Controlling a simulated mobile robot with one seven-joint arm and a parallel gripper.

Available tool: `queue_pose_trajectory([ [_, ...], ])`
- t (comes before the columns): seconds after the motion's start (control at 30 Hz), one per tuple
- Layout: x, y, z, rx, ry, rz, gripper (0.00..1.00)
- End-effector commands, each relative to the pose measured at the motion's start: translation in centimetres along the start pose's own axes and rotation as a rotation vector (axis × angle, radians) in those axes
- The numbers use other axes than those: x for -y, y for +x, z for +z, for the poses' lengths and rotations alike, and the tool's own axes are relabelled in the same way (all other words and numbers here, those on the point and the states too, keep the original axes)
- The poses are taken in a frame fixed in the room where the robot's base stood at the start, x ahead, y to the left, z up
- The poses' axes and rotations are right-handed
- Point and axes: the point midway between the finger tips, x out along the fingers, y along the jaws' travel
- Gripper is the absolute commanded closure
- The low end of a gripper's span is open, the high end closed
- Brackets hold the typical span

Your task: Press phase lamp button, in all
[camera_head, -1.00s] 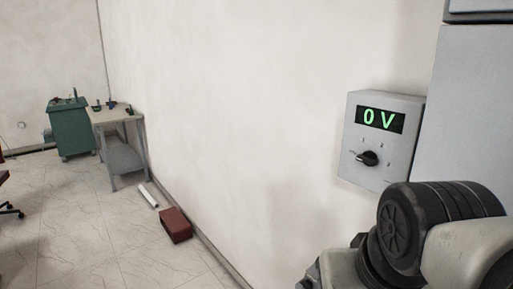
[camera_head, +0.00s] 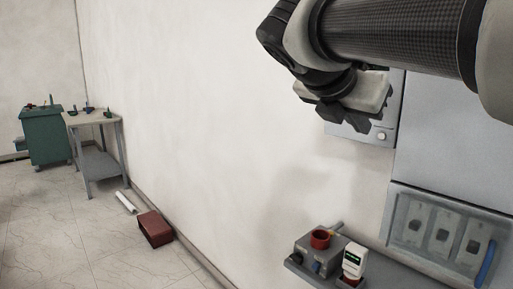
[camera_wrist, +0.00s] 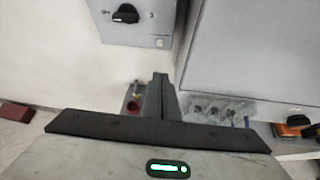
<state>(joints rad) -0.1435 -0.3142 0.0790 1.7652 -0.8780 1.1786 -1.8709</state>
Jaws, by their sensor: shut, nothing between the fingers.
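A grey wall box (camera_head: 345,131) is partly hidden behind my gripper. A small round pale button (camera_head: 381,135) shows on the box's lower right face. The wrist view shows the box (camera_wrist: 130,32) with a black knob (camera_wrist: 125,14) and the same small button (camera_wrist: 160,43) near its lower right corner. I cannot tell if this is the phase lamp button. My gripper (camera_head: 355,121) is shut and empty, in front of the box and left of the button in the head view. Its fingers (camera_wrist: 160,77) appear below the button in the wrist view, apart from it.
A large grey cabinet (camera_head: 455,135) stands right of the box. Below are a switch panel (camera_head: 437,232) and a shelf (camera_head: 300,270) holding a device with a red ring (camera_head: 320,239) and a white meter (camera_head: 353,259). A red box (camera_head: 155,229) lies on the floor left.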

Motion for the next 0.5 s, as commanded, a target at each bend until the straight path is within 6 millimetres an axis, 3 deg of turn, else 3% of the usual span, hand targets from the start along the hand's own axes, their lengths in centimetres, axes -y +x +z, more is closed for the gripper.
queue_pose_trajectory([
  [0.17, -0.5, 0.15, 0.77, 0.04, -0.106, -0.009, 1.0],
  [0.5, -0.48, 0.21, 0.85, 0.04, -0.111, -0.01, 1.0],
])
